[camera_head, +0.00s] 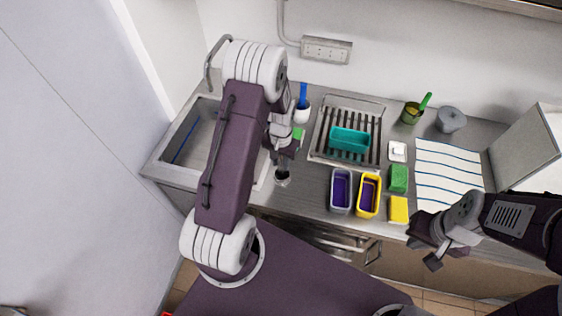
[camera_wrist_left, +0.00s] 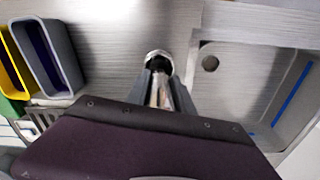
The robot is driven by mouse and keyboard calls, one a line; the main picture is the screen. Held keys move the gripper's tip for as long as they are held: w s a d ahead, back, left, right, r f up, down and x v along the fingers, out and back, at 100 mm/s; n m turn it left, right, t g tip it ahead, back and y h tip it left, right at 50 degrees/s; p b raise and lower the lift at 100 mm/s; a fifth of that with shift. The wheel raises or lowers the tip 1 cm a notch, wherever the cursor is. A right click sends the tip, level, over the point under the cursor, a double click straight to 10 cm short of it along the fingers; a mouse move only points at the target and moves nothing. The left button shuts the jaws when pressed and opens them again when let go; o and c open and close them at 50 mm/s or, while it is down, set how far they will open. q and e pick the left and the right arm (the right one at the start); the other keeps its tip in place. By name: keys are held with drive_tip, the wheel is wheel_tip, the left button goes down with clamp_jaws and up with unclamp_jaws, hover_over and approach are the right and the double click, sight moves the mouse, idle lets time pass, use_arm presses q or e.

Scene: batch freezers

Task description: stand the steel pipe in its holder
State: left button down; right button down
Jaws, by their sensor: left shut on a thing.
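The steel pipe (camera_wrist_left: 162,93) shows as a shiny shaft between the fingers of my left gripper (camera_wrist_left: 165,88), which is shut on it. A small round steel holder (camera_head: 282,179) with a dark opening stands on the counter just below my left gripper (camera_head: 284,160) in the head view. In the left wrist view the holder's rim (camera_wrist_left: 157,54) lies at the pipe's far end. I cannot tell whether the pipe's end is inside the holder or just above it. My right gripper (camera_head: 424,253) is empty at the counter's front edge, its fingers apart.
A sink (camera_head: 190,150) lies to the left. A white cup with a blue-handled tool (camera_head: 302,104) and a rack with a teal tub (camera_head: 349,139) stand behind. Grey (camera_head: 341,190) and yellow (camera_head: 369,196) tubs and sponges (camera_head: 398,180) are to the right.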

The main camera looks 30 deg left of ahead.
use_arm(q)
drive_tip(key=shift+f+b, duration=0.85)
drive_tip(key=shift+f, duration=0.35)
idle(0.7)
drive_tip(key=shift+s, duration=0.1)
drive_tip(key=c, duration=1.4)
unclamp_jaws()
wheel_tip(320, 180, up, 11)
drive_tip(key=p, duration=0.9)
drive_tip(key=shift+f, duration=0.2)
drive_tip(key=shift+r, duration=0.25)
